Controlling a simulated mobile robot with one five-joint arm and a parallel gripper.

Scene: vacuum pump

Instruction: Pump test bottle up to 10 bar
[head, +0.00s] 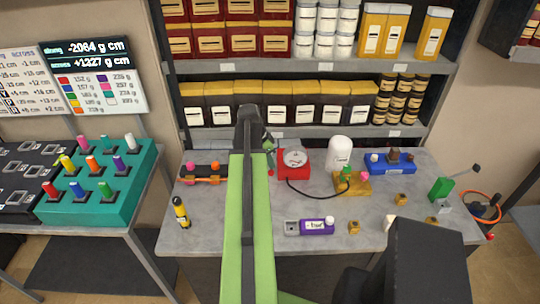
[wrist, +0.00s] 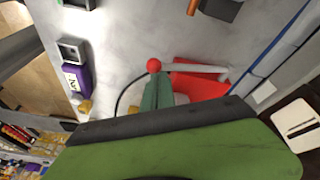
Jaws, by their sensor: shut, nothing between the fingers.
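The red pump (head: 293,171) stands at the middle of the grey bench, with a round white dial (head: 295,157) on top. The dial's reading is too small to tell. A pale lever runs from the red body to a red knob (wrist: 154,65). My gripper (wrist: 156,80) is shut and empty, its green fingers right at the knob; I cannot tell whether they touch it. A black hose (head: 318,192) curves from the pump to a brass block (head: 352,186) with a green knob (head: 357,188). A white bottle (head: 339,152) stands behind this block.
A purple labelled item (head: 316,228) lies at the bench front. A yellow-black bottle (head: 181,212) stands left. A blue tray (head: 391,166) and small brass parts (head: 354,227) are at the right. Shelves (head: 300,67) of jars rise behind. A teal peg block (head: 100,190) is on the left table.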

